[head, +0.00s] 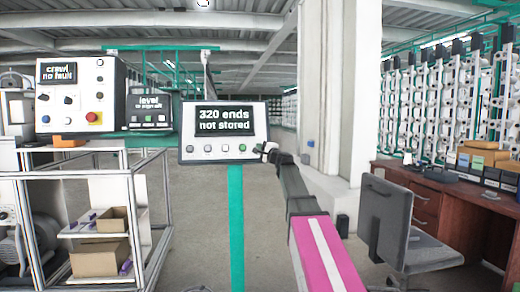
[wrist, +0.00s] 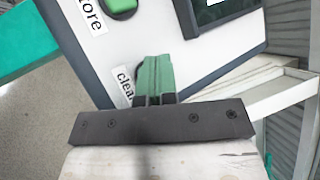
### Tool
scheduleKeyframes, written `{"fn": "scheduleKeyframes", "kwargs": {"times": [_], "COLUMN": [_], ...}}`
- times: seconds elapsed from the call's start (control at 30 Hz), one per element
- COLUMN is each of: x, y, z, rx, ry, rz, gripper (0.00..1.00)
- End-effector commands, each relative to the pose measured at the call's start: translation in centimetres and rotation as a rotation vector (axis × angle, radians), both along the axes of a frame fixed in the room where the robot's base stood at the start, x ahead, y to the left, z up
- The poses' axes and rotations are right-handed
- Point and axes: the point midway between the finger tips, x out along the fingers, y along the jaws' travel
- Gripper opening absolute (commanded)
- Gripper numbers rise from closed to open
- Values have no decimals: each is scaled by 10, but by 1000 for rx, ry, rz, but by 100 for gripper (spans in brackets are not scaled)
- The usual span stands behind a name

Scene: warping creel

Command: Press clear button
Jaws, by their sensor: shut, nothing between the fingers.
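A white panel (head: 188,125) stands in the middle of the head view. Its screen (head: 225,121) reads "320 ends not stored", with a row of buttons below. My gripper (head: 264,148) is at the panel's lower right, by the right end of that row. In the wrist view my shut, empty green fingers (wrist: 155,64) point at the panel face beside a partly covered label (wrist: 125,84) reading "clea". The clear button itself is hidden behind the fingers. I cannot tell if the fingertips touch it. A green button (wrist: 122,7) with a "store" label is at the top.
A control box (head: 80,95) with a red knob and a smaller "level" panel (head: 148,112) stand at the left, above a metal-framed cart (head: 135,215) holding cardboard boxes. A desk (head: 425,195) and a grey chair (head: 385,225) are at the right. A white pillar (head: 340,90) rises behind my arm.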

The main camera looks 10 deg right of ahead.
Motion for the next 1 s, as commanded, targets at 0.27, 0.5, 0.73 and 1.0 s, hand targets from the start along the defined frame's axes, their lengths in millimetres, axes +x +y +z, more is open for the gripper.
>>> {"fn": "scheduleKeyframes", "kwargs": {"times": [0.27,0.5,0.73,1.0], "x": [3,4,1,-11], "y": [0,0,0,0], "z": [-1,-1,-1,3], "rx": [0,0,0,1], "ry": [0,0,0,1], "rz": [0,0,-1,-1], "gripper": [0,0,0,0]}}
